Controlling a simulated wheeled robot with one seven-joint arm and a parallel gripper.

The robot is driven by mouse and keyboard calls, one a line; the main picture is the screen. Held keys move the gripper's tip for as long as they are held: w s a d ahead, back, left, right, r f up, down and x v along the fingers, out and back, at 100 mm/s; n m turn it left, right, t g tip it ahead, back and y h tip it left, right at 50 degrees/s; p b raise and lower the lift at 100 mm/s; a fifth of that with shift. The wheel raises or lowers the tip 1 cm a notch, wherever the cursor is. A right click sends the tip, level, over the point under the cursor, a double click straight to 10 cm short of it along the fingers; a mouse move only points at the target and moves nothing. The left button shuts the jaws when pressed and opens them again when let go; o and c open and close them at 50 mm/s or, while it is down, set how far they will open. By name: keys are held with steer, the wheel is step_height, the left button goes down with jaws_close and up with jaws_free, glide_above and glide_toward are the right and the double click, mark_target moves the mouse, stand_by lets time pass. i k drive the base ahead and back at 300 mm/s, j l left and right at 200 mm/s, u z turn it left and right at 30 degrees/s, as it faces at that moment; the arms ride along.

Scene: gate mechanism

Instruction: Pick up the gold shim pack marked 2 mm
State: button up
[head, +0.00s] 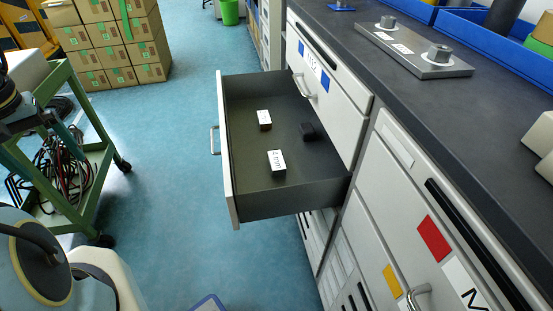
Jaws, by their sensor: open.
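An open drawer (235,205) with a dark grey inside holds three small blocks. The nearest block (276,163) is dark with a white label ending in "mm"; I cannot read its digit surely. A smaller brownish block (264,120) lies farther back on the left, with a white label too small to read. A black block (307,131) lies on the right and shows no label. No block looks clearly gold. The blocks lie apart on the drawer floor. My gripper is not in view.
A dark worktop (400,95) with a metal plate (414,52) and blue bins (490,40) runs along the right. A green cart (95,150) with cables stands left. Cardboard boxes (115,45) are stacked at the back. Blue floor (180,200) lies clear left of the drawer.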

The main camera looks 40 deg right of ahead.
mark_target(265, 123)
steer(key=i+l+z, duration=0.25)
steer(key=l+z, duration=0.15)
steer(key=i+l+z, duration=0.3)
steer(key=z, duration=0.15)
